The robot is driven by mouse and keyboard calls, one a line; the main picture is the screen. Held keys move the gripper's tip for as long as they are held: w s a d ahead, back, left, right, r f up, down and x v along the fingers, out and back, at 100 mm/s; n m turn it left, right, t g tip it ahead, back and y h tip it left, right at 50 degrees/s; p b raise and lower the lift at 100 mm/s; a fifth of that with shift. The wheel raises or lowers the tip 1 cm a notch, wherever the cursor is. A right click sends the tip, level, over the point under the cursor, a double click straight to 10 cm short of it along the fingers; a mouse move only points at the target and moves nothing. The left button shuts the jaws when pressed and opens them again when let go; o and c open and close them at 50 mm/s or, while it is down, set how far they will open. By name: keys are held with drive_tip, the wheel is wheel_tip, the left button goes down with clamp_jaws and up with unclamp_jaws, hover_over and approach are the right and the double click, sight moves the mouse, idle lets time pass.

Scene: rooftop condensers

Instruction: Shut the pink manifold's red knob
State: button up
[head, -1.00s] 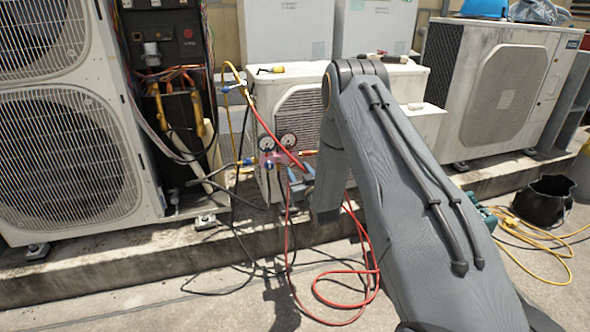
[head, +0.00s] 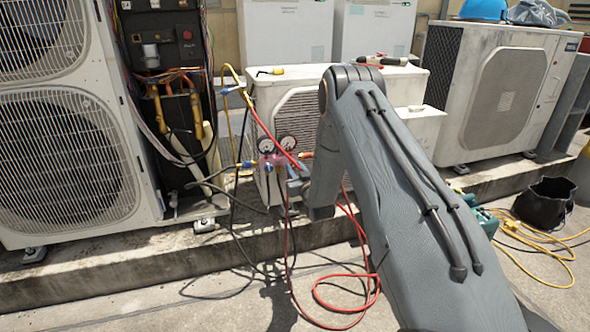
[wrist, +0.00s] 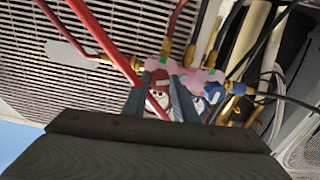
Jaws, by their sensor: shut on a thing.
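The pink manifold (head: 268,165) hangs in front of the small condenser, with two round gauges (head: 288,142) above it. In the wrist view the pink body (wrist: 200,78) runs across the middle, with brass fittings and hoses at its ends. The red knob (wrist: 158,86) is between the two blue-grey fingers of my gripper (wrist: 160,98), which is shut on it. A blue knob (wrist: 212,92) sits to the right, outside the fingers. In the head view my gripper (head: 296,184) is at the manifold's lower right, and the red knob is hard to make out there.
A red hose (head: 345,280) loops from the manifold to the ground, and one passes close before the fingers in the wrist view. An open electrical unit (head: 160,60) and large fan unit (head: 65,160) stand left. A black bucket (head: 545,203) and yellow cord are at right.

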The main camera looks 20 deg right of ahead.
drive_tip(key=m+p, duration=0.2)
drive_tip(key=m, duration=0.3)
drive_tip(key=shift+m, duration=0.4)
drive_tip(key=m+p, duration=0.1)
drive_tip(key=m, duration=0.4)
drive_tip(key=shift+p, duration=0.4)
drive_tip(key=m+p, duration=0.1)
drive_tip(key=m, duration=0.4)
drive_tip(key=shift+m, duration=0.4)
drive_tip(key=m+p, duration=0.1)
drive_tip(key=m, duration=0.3)
drive_tip(key=shift+m, duration=0.7)
drive_tip(key=o, duration=1)
drive_tip(key=shift+o, duration=0.2)
